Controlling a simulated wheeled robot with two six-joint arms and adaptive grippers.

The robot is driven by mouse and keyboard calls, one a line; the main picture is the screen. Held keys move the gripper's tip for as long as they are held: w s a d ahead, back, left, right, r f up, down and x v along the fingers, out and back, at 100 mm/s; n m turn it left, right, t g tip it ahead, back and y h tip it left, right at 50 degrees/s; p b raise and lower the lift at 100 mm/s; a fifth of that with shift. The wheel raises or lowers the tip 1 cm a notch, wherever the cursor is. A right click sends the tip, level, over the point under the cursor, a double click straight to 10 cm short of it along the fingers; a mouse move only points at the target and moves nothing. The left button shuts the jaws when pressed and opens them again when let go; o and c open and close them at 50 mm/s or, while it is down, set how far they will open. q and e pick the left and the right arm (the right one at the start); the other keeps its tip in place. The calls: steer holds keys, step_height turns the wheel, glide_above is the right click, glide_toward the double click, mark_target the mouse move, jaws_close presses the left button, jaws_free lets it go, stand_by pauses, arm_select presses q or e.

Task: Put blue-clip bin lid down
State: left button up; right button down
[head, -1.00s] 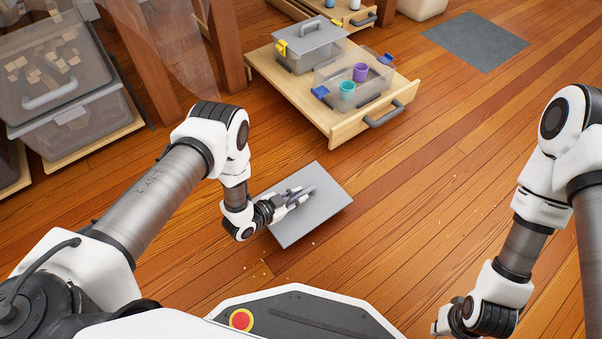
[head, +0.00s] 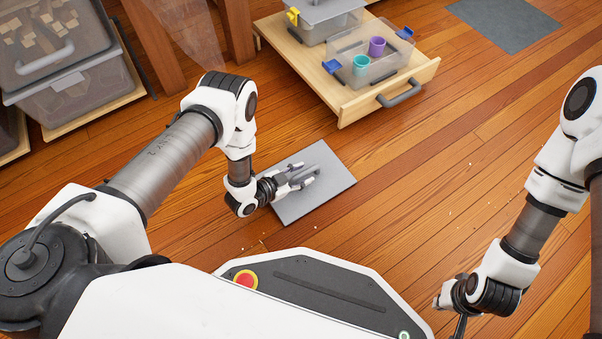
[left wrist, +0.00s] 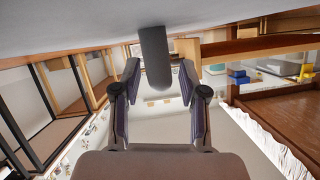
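The grey lid (head: 334,192) lies low over the wooden floor in front of the drawer; I cannot tell whether it touches the floor. My left gripper (head: 305,177) is at the lid's handle. In the left wrist view the fingers (left wrist: 160,75) stand apart on either side of the dark handle (left wrist: 154,55), with a small gap showing, and the lid (left wrist: 80,22) fills the top. The clear blue-clip bin (head: 358,79) is uncovered and holds a teal cup (head: 361,65) and a purple cup (head: 377,46). My right gripper (head: 458,318) is partly cut off at the bottom right.
The bin stands on a pulled-out wooden drawer (head: 352,108) with a grey handle. Behind it is a lidded bin with a yellow clip (head: 292,16). Large grey bins (head: 78,100) stand at the left. A grey mat (head: 505,22) lies at the back right.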

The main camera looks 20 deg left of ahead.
arm_select(q)
steer(key=shift+r, duration=0.1)
steer(key=shift+s+a+r+p, duration=0.1)
steer(key=shift+r+p, duration=0.1)
steer(key=shift+p, duration=0.1)
steer(key=p+v, duration=0.6)
steer(key=v, duration=0.5)
steer(key=shift+p, duration=0.35)
steer(key=shift+s+a, duration=0.15)
steer(key=shift+s, duration=0.2)
steer(key=shift+d+r+n+g+y, duration=0.15)
steer(key=shift+d+n+g+y, duration=0.1)
steer(key=shift+n+g+y, duration=0.25)
steer(key=s+a+r+n+g+y, duration=0.1)
steer(key=s+r+n+g+y, duration=0.2)
steer(key=s, duration=0.5)
steer(key=s+a+r+n+g+y, duration=0.2)
steer(key=s+r+n+g+y, duration=0.1)
steer(key=s+r+n+g, duration=0.2)
steer(key=s+r+g, duration=0.2)
steer(key=s, duration=0.1)
steer(key=shift+s+r+n+y, duration=0.3)
steer(key=shift+n, duration=0.1)
